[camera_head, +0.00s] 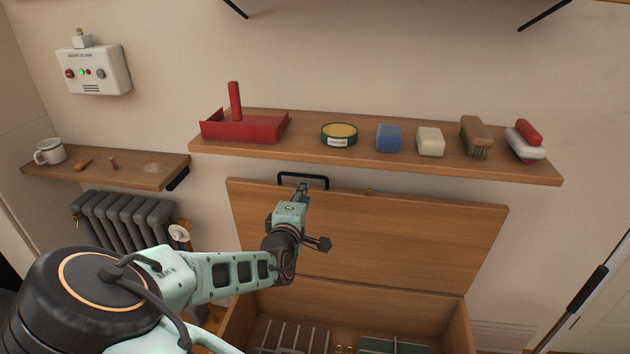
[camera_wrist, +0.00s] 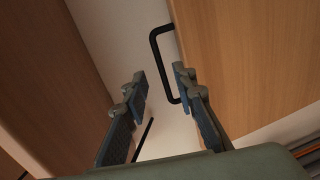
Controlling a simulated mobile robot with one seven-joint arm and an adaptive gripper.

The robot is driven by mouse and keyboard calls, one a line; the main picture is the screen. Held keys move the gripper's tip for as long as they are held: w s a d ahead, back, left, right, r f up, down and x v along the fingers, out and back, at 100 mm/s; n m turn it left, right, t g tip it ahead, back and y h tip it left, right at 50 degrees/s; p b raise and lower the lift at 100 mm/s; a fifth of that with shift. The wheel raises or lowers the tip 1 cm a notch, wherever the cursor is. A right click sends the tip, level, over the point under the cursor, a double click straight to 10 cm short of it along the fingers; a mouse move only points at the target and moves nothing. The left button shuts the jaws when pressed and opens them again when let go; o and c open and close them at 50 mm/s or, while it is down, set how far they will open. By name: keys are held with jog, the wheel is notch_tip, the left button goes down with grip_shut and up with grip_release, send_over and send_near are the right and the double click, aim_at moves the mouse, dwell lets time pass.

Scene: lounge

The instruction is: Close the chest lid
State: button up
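The wooden chest lid (camera_head: 405,235) stands open, raised and leaning back towards the wall under the shelf. It fills the right side of the wrist view (camera_wrist: 255,65). Its black bar handle (camera_head: 304,175) is at the lid's upper edge, left of middle; it also shows in the wrist view (camera_wrist: 156,62). My gripper (camera_head: 304,187) is at the handle, its fingers apart. In the wrist view my gripper (camera_wrist: 161,84) has the handle's bar showing between the fingertips, closer to the right finger; I cannot tell whether they touch. The open chest (camera_head: 460,325) is below, partly hidden by my arm.
A wooden shelf (camera_head: 360,158) runs just above the lid, holding a red tray (camera_head: 245,128), a tin (camera_head: 339,135), brushes and blocks. A lower shelf (camera_head: 125,168) with a mug (camera_head: 49,151) and a radiator (camera_head: 125,215) are at left. Dividers show inside the chest.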

aim_at(311, 177)
jog(key=b+x, duration=0.1)
jog(key=x, duration=0.9)
jog(key=shift+w+r, duration=0.15)
jog(key=shift+w, duration=0.3)
grip_shut()
